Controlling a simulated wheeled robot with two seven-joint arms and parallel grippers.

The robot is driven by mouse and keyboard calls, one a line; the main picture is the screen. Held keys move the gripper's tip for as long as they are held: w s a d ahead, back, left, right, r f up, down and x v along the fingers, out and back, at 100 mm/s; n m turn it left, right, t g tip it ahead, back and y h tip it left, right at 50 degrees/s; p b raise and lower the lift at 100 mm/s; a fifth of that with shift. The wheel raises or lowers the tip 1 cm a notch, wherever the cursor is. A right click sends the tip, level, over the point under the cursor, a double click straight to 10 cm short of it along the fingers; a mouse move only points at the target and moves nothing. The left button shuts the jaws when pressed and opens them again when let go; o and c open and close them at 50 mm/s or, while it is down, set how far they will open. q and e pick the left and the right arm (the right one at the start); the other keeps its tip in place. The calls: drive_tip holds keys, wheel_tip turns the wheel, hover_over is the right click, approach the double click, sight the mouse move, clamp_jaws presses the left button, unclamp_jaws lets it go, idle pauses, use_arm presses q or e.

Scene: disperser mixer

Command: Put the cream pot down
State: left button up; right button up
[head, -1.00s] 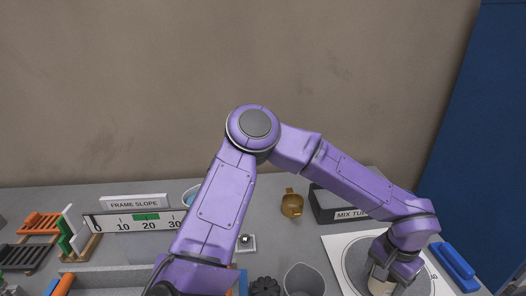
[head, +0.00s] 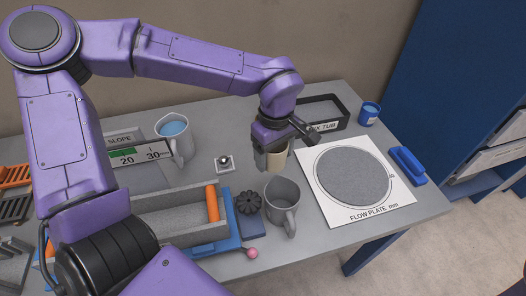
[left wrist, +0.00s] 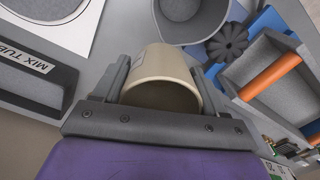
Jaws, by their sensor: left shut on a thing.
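The cream pot (head: 277,160) is between the fingers of my left gripper (head: 268,150), over the bench between the grey jug and the mix tub. It also shows in the left wrist view (left wrist: 162,62), with my gripper's dark fingers (left wrist: 160,78) on either side of it. The gripper is shut on the pot. The pot looks about upright and low over the bench; I cannot tell whether its base touches. My right gripper is not in view.
A grey jug (head: 283,206) stands close in front of the pot. The bare flow plate (head: 352,172) lies to the right, the mix tub (head: 322,126) behind.

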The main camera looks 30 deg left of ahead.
use_arm(q)
drive_tip(key=w+a+f+p, duration=0.2)
drive_tip(key=w+a+f, duration=0.2)
drive_tip(key=w, duration=0.1)
drive_tip(key=w+a+f+p, duration=0.2)
drive_tip(key=w+a+f, duration=0.2)
drive_tip(key=a+f, duration=0.1)
drive_tip(key=shift+w+a+f, duration=0.15)
drive_tip(key=shift+w, duration=0.2)
wheel_tip(320, 180, down, 3)
drive_tip(key=shift+w+a+r, duration=0.1)
drive_tip(key=shift+a, duration=0.05)
drive_tip(key=shift+w+f, duration=0.1)
drive_tip(key=shift+f, duration=0.35)
drive_tip(key=shift+f, duration=0.15)
drive_tip(key=o, duration=1.3)
